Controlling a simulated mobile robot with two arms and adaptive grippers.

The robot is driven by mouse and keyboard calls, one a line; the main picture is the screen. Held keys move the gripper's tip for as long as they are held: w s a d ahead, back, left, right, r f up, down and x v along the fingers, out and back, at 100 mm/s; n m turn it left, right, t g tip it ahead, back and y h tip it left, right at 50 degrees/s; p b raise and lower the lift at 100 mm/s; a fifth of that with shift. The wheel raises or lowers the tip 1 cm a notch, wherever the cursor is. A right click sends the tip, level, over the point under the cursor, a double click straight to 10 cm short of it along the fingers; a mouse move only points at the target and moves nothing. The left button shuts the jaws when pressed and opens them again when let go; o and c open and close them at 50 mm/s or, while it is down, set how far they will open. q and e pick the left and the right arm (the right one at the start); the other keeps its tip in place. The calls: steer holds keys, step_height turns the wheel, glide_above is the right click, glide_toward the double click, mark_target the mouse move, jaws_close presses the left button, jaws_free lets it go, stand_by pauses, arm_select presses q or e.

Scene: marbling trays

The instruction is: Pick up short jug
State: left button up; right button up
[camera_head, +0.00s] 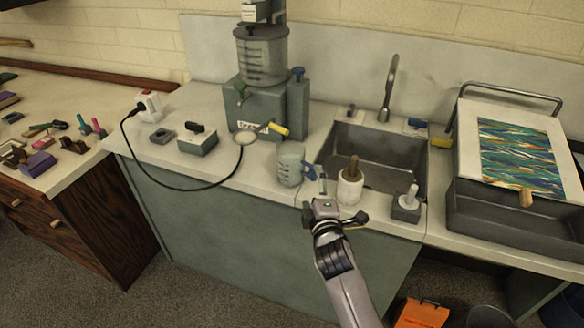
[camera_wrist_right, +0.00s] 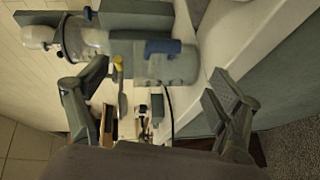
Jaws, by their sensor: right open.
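The short jug (camera_head: 289,165) is a grey, translucent measuring jug with a blue handle on its right side. It stands upright on the counter near the front edge, left of the sink. My right gripper (camera_head: 330,200) is in front of the counter edge, just right of and below the jug in the head view. In the right wrist view the jug (camera_wrist_right: 178,68) shows ahead, between the two spread fingers (camera_wrist_right: 160,88). The gripper is open and empty; I cannot tell how far the jug is from the fingertips. My left gripper is not in view.
A white pot with a brown handle (camera_head: 350,185) stands close right of the gripper, before the sink (camera_head: 375,150). A machine with a large clear vessel (camera_head: 262,55) stands behind the jug. A black cable (camera_head: 190,188) lies left. A dark tray (camera_head: 480,215) is at right.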

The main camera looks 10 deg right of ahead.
mark_target(309, 176)
steer(key=w, duration=0.5)
steer(key=w+d+f+p, duration=0.1)
steer(key=w, duration=0.2)
steer(key=shift+w, duration=0.1)
steer(key=shift+c, duration=0.7)
steer(key=c, duration=1.9)
steer(key=shift+r, duration=0.15)
